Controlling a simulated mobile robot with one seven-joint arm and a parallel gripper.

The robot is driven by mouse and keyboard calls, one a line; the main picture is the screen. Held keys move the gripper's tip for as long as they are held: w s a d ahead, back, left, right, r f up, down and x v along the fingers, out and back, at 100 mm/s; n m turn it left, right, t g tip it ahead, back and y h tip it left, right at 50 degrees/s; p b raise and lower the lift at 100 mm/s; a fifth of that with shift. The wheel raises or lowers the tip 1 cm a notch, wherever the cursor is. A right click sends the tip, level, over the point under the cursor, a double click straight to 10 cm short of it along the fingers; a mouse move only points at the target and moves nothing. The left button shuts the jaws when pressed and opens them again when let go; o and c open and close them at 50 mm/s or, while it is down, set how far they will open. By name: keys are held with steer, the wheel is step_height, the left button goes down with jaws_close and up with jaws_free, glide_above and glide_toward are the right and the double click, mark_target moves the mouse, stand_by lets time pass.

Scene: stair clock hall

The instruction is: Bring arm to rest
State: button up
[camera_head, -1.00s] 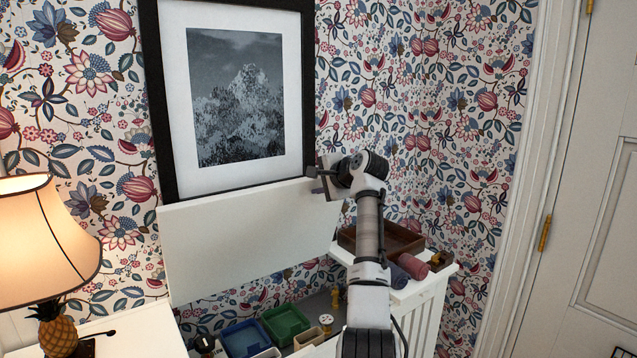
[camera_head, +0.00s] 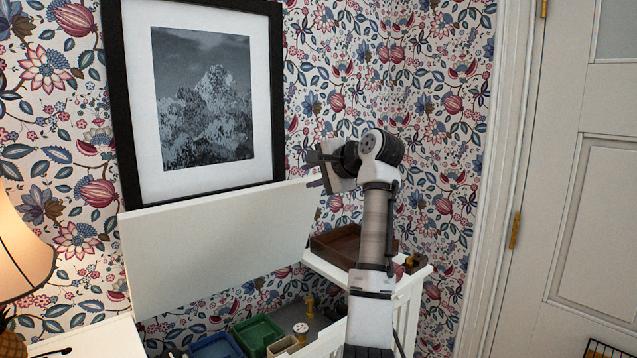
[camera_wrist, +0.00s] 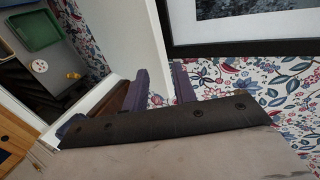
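My gripper (camera_head: 315,170) is at the upper right corner of a raised white lid (camera_head: 215,245) in the head view. My arm is stretched forward and up over the right side of the open chest. The chest holds a green tray (camera_head: 258,334), also in the wrist view (camera_wrist: 33,30), and a blue tray (camera_head: 215,347).
A framed picture (camera_head: 200,100) hangs behind the lid. A wooden tray (camera_head: 335,246) sits on a white stand right of the chest, partly behind my arm. A lamp (camera_head: 20,255) is at the left edge. A white door (camera_head: 570,200) is at the right.

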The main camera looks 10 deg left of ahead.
steer(key=shift+v, duration=1.1)
